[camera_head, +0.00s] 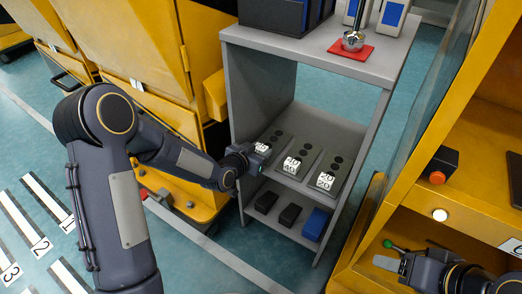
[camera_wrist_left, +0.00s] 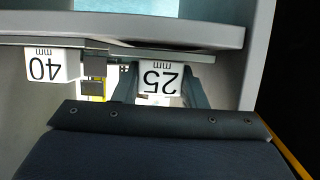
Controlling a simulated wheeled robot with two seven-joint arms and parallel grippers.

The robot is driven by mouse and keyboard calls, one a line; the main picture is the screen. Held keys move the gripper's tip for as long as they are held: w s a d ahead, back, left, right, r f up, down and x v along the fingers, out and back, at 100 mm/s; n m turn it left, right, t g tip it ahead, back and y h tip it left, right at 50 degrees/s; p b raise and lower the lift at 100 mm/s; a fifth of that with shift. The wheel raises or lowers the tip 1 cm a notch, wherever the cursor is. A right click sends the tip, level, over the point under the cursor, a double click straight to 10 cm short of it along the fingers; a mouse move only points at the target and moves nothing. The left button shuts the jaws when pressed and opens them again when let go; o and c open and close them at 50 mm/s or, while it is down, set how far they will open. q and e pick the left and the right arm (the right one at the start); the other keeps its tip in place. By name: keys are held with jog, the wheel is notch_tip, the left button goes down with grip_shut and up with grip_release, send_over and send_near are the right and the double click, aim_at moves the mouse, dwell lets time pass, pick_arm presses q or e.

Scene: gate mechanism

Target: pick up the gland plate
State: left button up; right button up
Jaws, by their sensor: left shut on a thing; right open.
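Three dark gland plates with round holes lie side by side on the middle shelf of a grey rack, each with a white numbered block at its front. My left gripper (camera_head: 260,160) is at the leftmost gland plate (camera_head: 277,138). In the left wrist view, the left gripper (camera_wrist_left: 160,95) has its fingers on both sides of the white 25 mm block (camera_wrist_left: 160,78), shut on it. The 40 mm block (camera_wrist_left: 46,66) is beside it, and the middle block (camera_head: 291,165) and right block (camera_head: 325,180) are free. My right gripper (camera_head: 400,262) is open at the yellow cabinet, partly cut off.
The grey rack (camera_head: 310,54) has side walls close to the left gripper. Two black blocks and a blue block (camera_head: 316,224) sit on its lower shelf. A red pad (camera_head: 351,53) with a metal part lies on top. A green-knobbed lever (camera_head: 390,245) is by the right gripper.

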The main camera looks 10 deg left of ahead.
pick_arm(q)
notch_tip(320, 180, up, 3)
jog(key=shift+f+p, duration=0.1)
jog(key=shift+p, duration=0.35)
jog(key=s+r+p, duration=0.5)
jog(key=s+r, duration=0.4)
jog(key=s, duration=0.5)
jog(key=shift+a+r, duration=0.4)
